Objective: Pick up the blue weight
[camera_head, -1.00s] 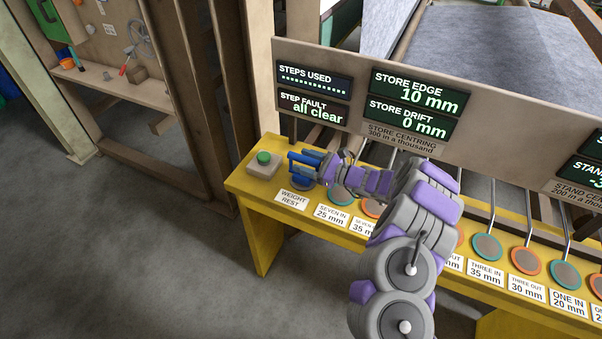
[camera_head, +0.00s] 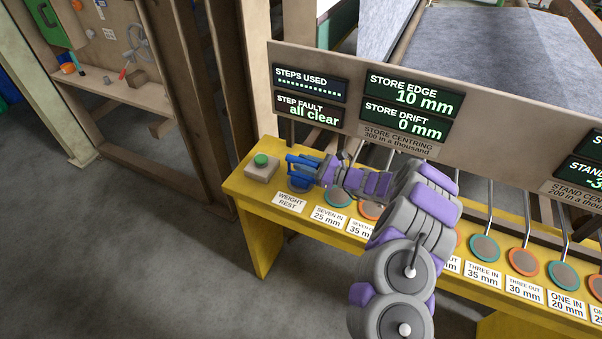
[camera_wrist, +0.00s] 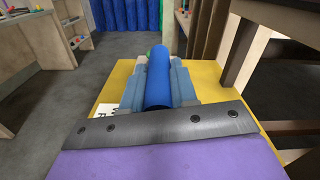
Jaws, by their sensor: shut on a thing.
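The blue weight (camera_wrist: 158,85) shows in the wrist view as a smooth blue cylinder lying between my two grey-blue fingers. My gripper (camera_wrist: 159,75) is shut on it, one finger on each side. In the head view my gripper (camera_head: 303,162) reaches left over the yellow bench at the weight rest, and blue parts of the weight (camera_head: 300,183) show just below the fingers. The weight's underside and the rest beneath it are mostly hidden, so I cannot tell whether it is clear of the bench.
A grey box with a green button (camera_head: 261,160) stands on the yellow bench (camera_head: 240,186) just left of my gripper. A display panel (camera_head: 355,135) rises behind. Labelled discs on rods (camera_head: 485,249) line the bench to the right. Open floor lies left.

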